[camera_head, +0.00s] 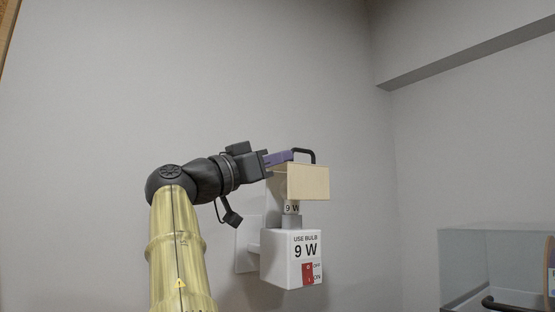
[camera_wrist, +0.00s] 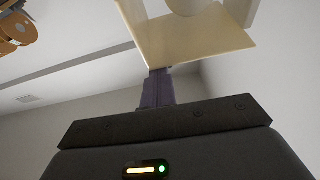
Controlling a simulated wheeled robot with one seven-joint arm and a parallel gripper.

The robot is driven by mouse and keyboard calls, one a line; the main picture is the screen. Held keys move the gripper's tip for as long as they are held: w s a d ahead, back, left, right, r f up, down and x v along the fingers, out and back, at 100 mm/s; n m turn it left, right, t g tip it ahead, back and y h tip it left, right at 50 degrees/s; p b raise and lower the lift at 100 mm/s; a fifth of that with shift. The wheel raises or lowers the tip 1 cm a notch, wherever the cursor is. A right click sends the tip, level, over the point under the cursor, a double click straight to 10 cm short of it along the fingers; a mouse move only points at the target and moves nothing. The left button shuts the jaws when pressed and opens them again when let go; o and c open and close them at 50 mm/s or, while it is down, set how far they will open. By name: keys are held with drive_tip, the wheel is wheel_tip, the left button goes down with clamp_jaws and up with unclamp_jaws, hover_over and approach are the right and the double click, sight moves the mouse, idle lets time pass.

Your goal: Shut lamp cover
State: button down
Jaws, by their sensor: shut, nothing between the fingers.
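The lamp is a white box (camera_head: 290,258) on the wall, marked "USE BULB 9 W", with a red on/off switch (camera_head: 308,273). A bulb (camera_head: 291,208) marked "9 W" stands on the box. The cream lamp cover (camera_head: 308,182) is above the bulb and hides its upper part. A black handle (camera_head: 304,151) shows at the cover's top. My gripper (camera_head: 283,157) has its purple fingers shut and empty beside the cover's upper left, by the handle. In the wrist view the fingertips (camera_wrist: 158,74) meet the edge of a cream panel of the cover (camera_wrist: 195,47); whether they touch is unclear.
The grey wall (camera_head: 90,130) is close behind the lamp. A clear-sided case (camera_head: 480,255) stands at the lower right, with a dark bar near it. A ledge (camera_head: 470,55) runs along the upper right. The space between lamp and case looks free.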

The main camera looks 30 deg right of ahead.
idle(0.3)
wheel_tip(320, 180, up, 4)
drive_tip(key=p, duration=0.4)
drive_tip(key=b+v, duration=0.2)
drive_tip(key=v, duration=0.8)
drive_tip(key=shift+b, duration=0.3)
drive_tip(key=shift+w, duration=0.15)
drive_tip(key=shift+f, duration=0.1)
